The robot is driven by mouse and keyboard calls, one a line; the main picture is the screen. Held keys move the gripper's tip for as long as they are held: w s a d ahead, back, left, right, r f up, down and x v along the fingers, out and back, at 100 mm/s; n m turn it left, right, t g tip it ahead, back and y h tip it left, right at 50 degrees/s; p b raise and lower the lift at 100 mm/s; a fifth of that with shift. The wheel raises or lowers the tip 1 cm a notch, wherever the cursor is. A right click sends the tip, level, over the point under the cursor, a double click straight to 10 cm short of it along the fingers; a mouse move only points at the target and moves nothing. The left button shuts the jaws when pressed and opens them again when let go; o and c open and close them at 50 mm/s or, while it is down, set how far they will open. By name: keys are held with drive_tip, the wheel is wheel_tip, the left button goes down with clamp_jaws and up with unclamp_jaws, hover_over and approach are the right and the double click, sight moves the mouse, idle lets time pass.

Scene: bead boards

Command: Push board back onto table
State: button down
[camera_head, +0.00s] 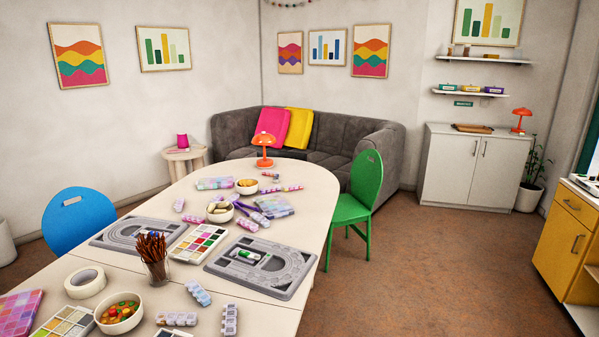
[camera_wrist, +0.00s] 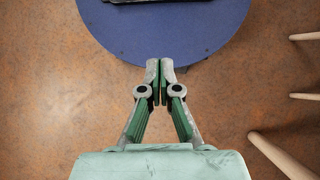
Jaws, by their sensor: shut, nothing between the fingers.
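My gripper (camera_wrist: 160,66) shows only in the wrist view. Its fingers are shut with nothing between them, above the near rim of a round blue surface (camera_wrist: 165,38). A dark flat object (camera_wrist: 160,2) lies on that blue surface, mostly cut off by the top edge of the picture; I cannot tell what it is. In the head view, one grey bead board (camera_head: 285,279) lies on the white table (camera_head: 310,205) with its right corner close to the table's right edge. Another grey bead board (camera_head: 112,238) lies near the left edge.
Paint palette (camera_head: 199,243), pencil cup (camera_head: 155,268), bowls and bead boxes crowd the table. A green chair (camera_head: 352,207) stands at its right and a blue chair (camera_head: 79,222) at its left. Pale wooden legs (camera_wrist: 280,155) stand at right in the wrist view. Brown floor is open at right.

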drive_tip(key=w+a+r+m+t+y+p, duration=0.15)
drive_tip(key=w+r, duration=0.25)
drive_tip(key=w, duration=0.7)
drive_tip(key=w+r+m+t, duration=0.15)
drive_tip(key=w+r, duration=0.25)
drive_tip(key=w, duration=0.7)
drive_tip(key=w+r+m+t+y, duration=0.15)
drive_tip(key=w+r, duration=0.25)
drive_tip(key=w, duration=0.7)
drive_tip(key=w+a+r+m+t+y+p, duration=0.1)
drive_tip(key=w+a+r+m+t+y, duration=0.15)
drive_tip(key=w+r+m, duration=0.75)
drive_tip(key=w+a+r+m+t+y, duration=0.2)
drive_tip(key=w+a+r+m+y, duration=0.1)
drive_tip(key=w+r, duration=1.35)
drive_tip(key=m+p, duration=0.2)
drive_tip(key=m, duration=0.1)
approach(288, 297)
drive_tip(key=shift+y, duration=0.25)
drive_tip(key=f, duration=0.5)
drive_tip(key=shift+w+a, duration=0.2)
drive_tip(key=shift+w, duration=0.05)
drive_tip(key=shift+w+a+r+p, duration=0.15)
drive_tip(key=shift+a+p, duration=0.1)
drive_tip(key=shift+a, duration=0.3)
drive_tip(key=shift+w+a+r+p, duration=0.1)
drive_tip(key=shift+a+p, duration=0.1)
drive_tip(key=shift+a, duration=0.35)
drive_tip(key=shift+w+a+f, duration=0.15)
drive_tip(key=shift+a, duration=0.5)
